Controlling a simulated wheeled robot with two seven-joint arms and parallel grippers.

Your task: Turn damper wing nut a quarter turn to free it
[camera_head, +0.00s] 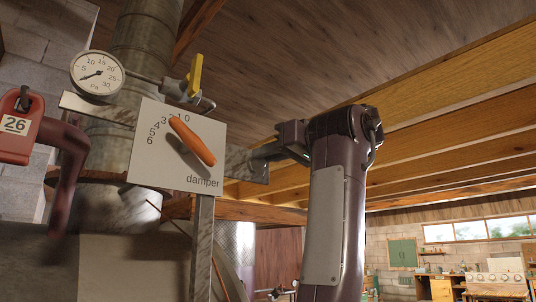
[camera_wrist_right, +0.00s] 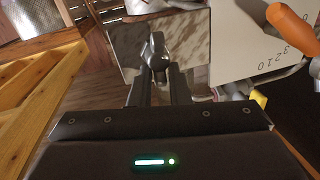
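The damper wing nut (camera_wrist_right: 157,48) is a grey metal piece on a mottled metal plate (camera_wrist_right: 118,45) in the right wrist view. My right gripper (camera_wrist_right: 160,70) points straight at it. Its two dark fingers stand apart, one on each side of the nut's near end; I cannot tell whether they press on it. In the head view my right gripper (camera_head: 272,152) reaches left to the bracket (camera_head: 243,162) beside the damper plate (camera_head: 150,165). The nut itself is not clear there. The orange damper handle (camera_head: 192,141) points up-left toward the low numbers. My left gripper is out of view.
A pressure gauge (camera_head: 97,73) and a yellow-handled valve (camera_head: 195,76) sit above the damper plate. A red tag marked 26 (camera_head: 15,125) hangs at the left. Wooden beams (camera_head: 450,110) run overhead at the right. A workbench (camera_head: 440,289) stands far off.

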